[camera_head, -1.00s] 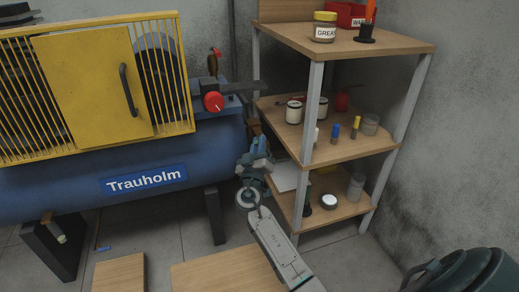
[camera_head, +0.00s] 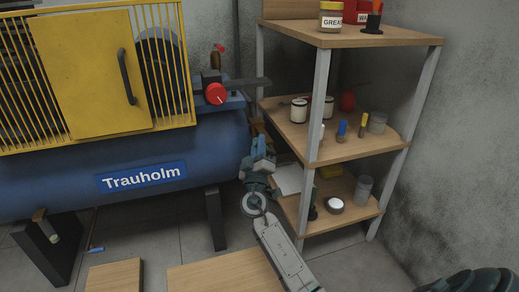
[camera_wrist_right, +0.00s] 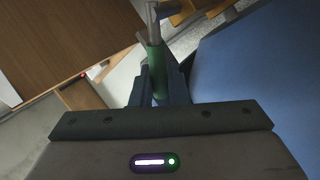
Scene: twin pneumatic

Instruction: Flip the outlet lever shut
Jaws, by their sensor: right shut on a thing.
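The outlet lever shows in the right wrist view as a green sleeve (camera_wrist_right: 156,66) below a grey metal fitting (camera_wrist_right: 153,12). My right gripper (camera_wrist_right: 158,86) is shut on the green sleeve, with a dark finger on each side of it. In the head view my right gripper (camera_head: 262,145) is at the right end of the blue compressor tank (camera_head: 120,150), beside the shelf unit. The lever is hidden behind the gripper there. My left gripper is in neither view now.
A wooden shelf unit (camera_head: 385,145) with jars and bottles stands close to the right of my gripper. A red knob (camera_head: 215,93) sits above the tank beside the yellow guard (camera_head: 95,75). Wooden boards (camera_head: 225,272) lie in front on the tiled floor.

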